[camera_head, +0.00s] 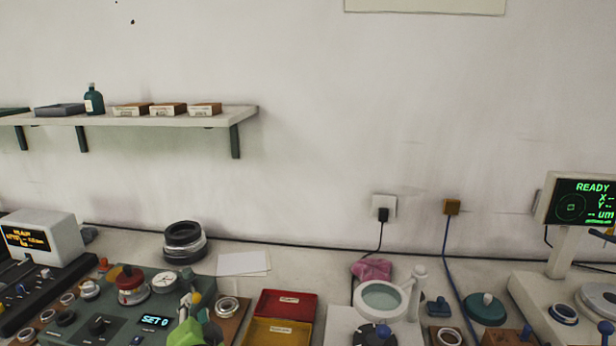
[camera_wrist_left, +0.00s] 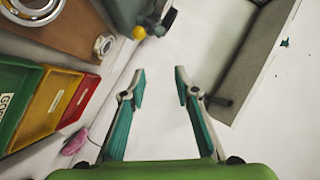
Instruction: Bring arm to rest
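My left gripper (camera_wrist_left: 160,78) shows in the left wrist view with its two teal-padded fingers apart and nothing between them. In the head view only a green part of it (camera_head: 188,332) shows at the bottom edge, in front of the teal control box (camera_head: 98,318). Its fingers are hard to make out there. In the wrist view the white wall lies beyond the fingertips. My right gripper is in neither view.
A red tray (camera_head: 288,302) and a yellow tray (camera_head: 272,338) lie right of the gripper. Black rings (camera_head: 184,240) are stacked behind. A magnifier (camera_head: 382,297) and a READY display (camera_head: 582,202) stand further right. A wall shelf (camera_head: 180,116) hangs at upper left.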

